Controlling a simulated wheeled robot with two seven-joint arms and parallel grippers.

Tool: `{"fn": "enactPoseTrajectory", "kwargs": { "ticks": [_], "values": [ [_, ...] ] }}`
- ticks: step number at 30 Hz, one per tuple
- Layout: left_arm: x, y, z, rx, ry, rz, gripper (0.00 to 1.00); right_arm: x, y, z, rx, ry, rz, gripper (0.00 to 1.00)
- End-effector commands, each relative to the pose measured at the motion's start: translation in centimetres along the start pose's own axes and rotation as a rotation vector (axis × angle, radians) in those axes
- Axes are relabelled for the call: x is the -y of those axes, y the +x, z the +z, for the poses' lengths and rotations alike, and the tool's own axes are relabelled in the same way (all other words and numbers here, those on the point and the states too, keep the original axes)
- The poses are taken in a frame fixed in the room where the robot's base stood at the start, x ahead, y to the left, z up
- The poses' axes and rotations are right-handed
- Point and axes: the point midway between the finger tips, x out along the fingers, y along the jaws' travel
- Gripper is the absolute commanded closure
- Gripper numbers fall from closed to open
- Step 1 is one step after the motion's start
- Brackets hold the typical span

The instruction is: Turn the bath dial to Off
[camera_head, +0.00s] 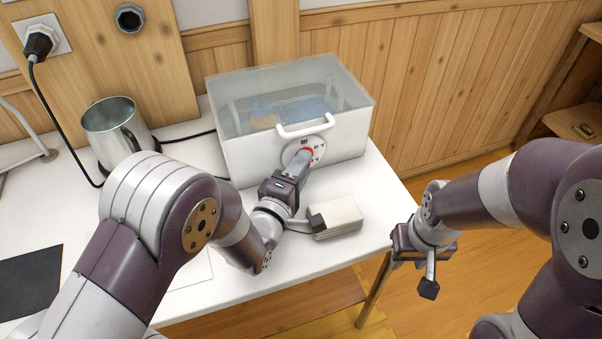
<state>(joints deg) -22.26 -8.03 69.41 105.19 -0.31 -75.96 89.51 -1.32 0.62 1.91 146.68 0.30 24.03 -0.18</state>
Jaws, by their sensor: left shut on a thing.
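The bath (240,165) is a white box with a clear lid and a white handle (305,128), standing at the back of the table. Its dial (308,151) is on the front face, with a red part showing and small dark markings around it on a round pale plate (320,147). My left gripper (302,160) is at the dial and shut on it, hiding most of it. Which marking the dial points to cannot be read. My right gripper (429,286) hangs beyond the table's right edge, away from the bath; its jaw opening cannot be made out.
A metal mug (110,125) stands left of the bath. A small beige box with a dark end (340,216) lies right of my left gripper. A dark mat (30,282) is at the left. A black cable runs from a wall socket (42,38). The table's right front corner is clear.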

Motion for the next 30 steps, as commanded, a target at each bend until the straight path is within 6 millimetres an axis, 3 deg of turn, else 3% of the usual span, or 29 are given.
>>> {"fn": "enactPoseTrajectory", "kwargs": {
  "ticks": [14,15,17,26,30],
  "values": [
    [-0.1,0.1,-0.1,-0.004,-0.011,0.013,0.93,0.0,0.3,0.0,0.0,0.0,0.0,0.62],
    [-0.1,0.1,-0.1,-0.004,-0.011,0.013,0.6,0.0,0.3,0.0,0.0,0.0,0.0,0.62],
    [-0.1,0.1,-0.1,-0.004,-0.011,0.013,0.4,0.0,0.3,0.0,0.0,0.0,0.0,0.62],
    [0.0,0.0,-0.1,-0.002,-0.01,0.011,0.39,0.0,0.2,0.0,0.0,0.0,0.0,0.62],
    [-0.1,-1.3,0.0,-0.002,-0.01,0.009,0.39,0.0,0.0,0.0,0.0,0.0,0.0,0.62]
  ]
}}
